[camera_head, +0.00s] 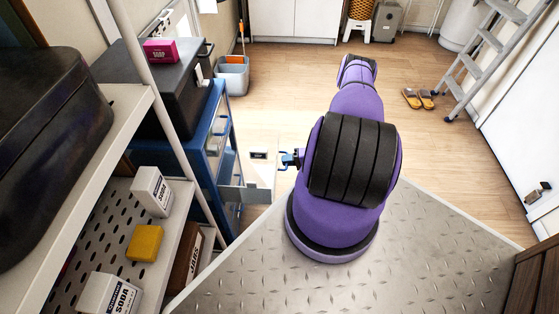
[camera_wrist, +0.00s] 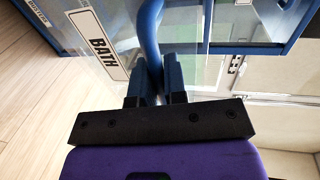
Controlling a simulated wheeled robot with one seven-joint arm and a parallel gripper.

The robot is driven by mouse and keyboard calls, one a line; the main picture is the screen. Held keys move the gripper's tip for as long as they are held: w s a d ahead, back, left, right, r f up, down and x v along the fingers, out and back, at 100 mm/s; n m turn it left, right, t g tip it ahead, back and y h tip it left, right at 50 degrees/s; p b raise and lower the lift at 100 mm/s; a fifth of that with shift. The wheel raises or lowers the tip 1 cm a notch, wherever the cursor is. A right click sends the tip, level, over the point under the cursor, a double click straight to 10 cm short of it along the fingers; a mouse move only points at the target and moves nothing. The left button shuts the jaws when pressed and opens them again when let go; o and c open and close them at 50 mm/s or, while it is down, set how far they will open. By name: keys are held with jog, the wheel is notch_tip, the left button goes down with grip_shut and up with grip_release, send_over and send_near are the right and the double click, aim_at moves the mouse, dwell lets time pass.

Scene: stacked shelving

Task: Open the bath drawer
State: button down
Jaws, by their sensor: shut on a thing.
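The bath drawer has a clear front panel with a black-and-white BATH label (camera_wrist: 98,44) in the wrist view. Its blue bar handle (camera_wrist: 149,28) runs between my gripper's fingers (camera_wrist: 155,78), which are shut on it. In the head view, my gripper (camera_head: 290,160) is at the right side of the blue cart (camera_head: 214,125), partly hidden by my purple arm. A pale drawer panel (camera_head: 262,172) with a small label stands out to the right of the cart frame. How far the drawer is out is hard to tell.
A shelf rack (camera_head: 118,105) with soda boxes (camera_head: 151,190) and a yellow block (camera_head: 145,243) stands close on the left. A black toolbox (camera_head: 165,85) sits on the cart. A ladder (camera_head: 490,50) and slippers (camera_head: 418,99) are at right.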

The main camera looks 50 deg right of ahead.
jog(key=shift+s+d, duration=0.15)
jog(key=c, duration=1.2)
grip_release()
jog(key=v, duration=1)
jog(key=shift+s+d, duration=0.25)
jog(key=shift+s, duration=0.05)
